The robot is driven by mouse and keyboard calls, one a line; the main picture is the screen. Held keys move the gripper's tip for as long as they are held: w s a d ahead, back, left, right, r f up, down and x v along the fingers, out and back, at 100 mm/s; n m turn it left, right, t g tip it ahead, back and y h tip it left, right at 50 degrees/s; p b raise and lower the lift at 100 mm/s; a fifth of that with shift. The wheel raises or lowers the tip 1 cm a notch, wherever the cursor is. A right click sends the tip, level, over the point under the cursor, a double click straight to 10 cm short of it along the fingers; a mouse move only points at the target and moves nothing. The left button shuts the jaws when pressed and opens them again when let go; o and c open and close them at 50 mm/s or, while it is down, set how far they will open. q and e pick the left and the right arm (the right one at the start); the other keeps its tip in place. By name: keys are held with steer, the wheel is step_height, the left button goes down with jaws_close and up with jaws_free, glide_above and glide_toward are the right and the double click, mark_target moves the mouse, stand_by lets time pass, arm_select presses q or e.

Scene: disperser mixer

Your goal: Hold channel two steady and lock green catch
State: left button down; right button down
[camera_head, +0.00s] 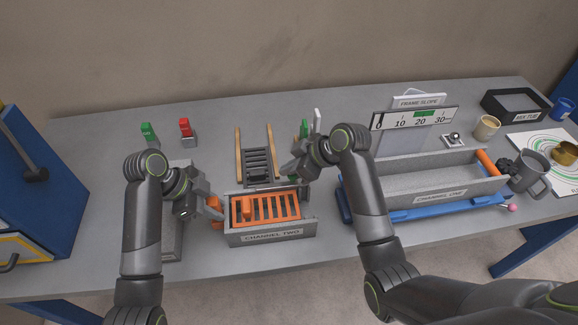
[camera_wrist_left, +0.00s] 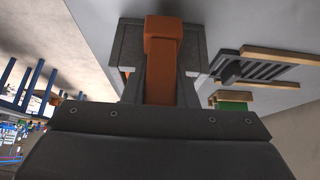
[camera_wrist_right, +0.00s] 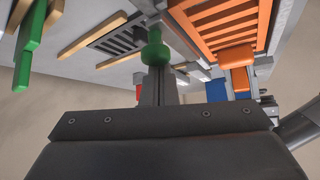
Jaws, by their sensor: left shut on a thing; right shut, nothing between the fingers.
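Channel two (camera_head: 265,236) is a grey labelled trough with an orange slatted grate (camera_head: 250,209), near the table's front edge. My left gripper (camera_head: 211,208) is shut on the orange handle at its left end; the handle (camera_wrist_left: 162,45) shows between the fingers in the left wrist view. My right gripper (camera_head: 291,171) is shut and empty, above the far right side of channel two. In the right wrist view, a green knob (camera_wrist_right: 154,50) appears right at its fingertips; I cannot tell whether they touch. The arm hides much of this spot in the head view.
A slatted rack with wooden rails (camera_head: 259,160) lies behind channel two. Green (camera_head: 148,131) and red (camera_head: 185,127) pieces stand at the back left. Channel one (camera_head: 440,191) sits on a blue base at right. Mugs and a black tray (camera_head: 512,116) are farther right.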

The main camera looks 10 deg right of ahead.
steer(key=shift+s+m+t, duration=0.3)
steer(key=shift+s+m, duration=0.05)
steer(key=shift+m, duration=0.15)
steer(key=shift+s+f+m+t+h, duration=0.15)
steer(key=shift+s+m+t+h, duration=0.45)
steer(key=shift+s+m, duration=0.3)
steer(key=shift+s+a+f, duration=0.1)
steer(key=shift+s+a, duration=0.1)
steer(key=shift+s, duration=0.4)
steer(key=shift+s+a, duration=0.15)
steer(key=shift+s, duration=0.6)
steer(key=shift+w+a, duration=0.1)
steer(key=shift+w, duration=0.1)
steer(key=shift+w+a, duration=0.1)
steer(key=shift+w, duration=0.6)
steer(key=shift+r, duration=0.2)
steer(key=shift+w+a, duration=0.1)
